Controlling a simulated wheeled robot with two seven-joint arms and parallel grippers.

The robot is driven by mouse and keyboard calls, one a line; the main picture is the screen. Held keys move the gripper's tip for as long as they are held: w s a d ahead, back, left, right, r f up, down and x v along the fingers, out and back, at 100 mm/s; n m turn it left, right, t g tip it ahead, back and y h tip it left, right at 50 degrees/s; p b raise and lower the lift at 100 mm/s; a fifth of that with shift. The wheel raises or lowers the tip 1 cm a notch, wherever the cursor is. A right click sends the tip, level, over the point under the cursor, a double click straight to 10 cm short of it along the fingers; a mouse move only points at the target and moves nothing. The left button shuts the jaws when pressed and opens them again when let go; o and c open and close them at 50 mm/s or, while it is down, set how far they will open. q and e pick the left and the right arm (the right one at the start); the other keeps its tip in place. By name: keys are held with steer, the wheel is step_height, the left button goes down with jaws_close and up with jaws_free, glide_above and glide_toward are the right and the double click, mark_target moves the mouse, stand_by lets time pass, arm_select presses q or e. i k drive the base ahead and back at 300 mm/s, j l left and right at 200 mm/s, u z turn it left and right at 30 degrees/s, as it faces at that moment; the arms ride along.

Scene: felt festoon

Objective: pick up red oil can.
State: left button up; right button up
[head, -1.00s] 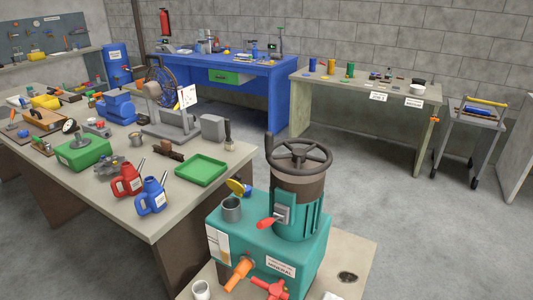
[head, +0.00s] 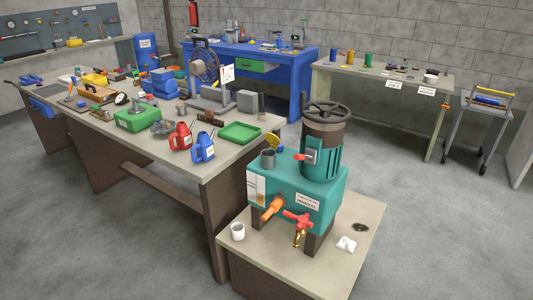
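The red oil can (head: 181,136) stands upright near the front edge of the long workbench (head: 225,160), in the middle of the head view. A blue oil can (head: 203,147) stands close on its right, slightly nearer to me. The red can has a pale label and a grey spout. Neither of my grippers shows in the head view, so their state and place are hidden.
A green tray (head: 240,132) lies right of the cans; a green box (head: 137,119) with a gauge sits left. A teal machine (head: 320,187) with a handwheel stands on a lower table (head: 350,265) at front right. The floor (head: 110,250) at front left is clear.

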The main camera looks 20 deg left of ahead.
mark_target(183, 135)
steer(key=k, duration=0.35)
steer(key=u, duration=2.35)
steer(key=k+l, duration=0.1)
steer(key=l, duration=1.45)
steer(key=k+l, duration=0.15)
steer(key=l, duration=1.35)
steer(key=k+l, duration=0.15)
steer(key=l, duration=1.4)
steer(key=k+l, duration=0.15)
steer(key=l, duration=0.6)
steer(key=i+u, duration=0.05)
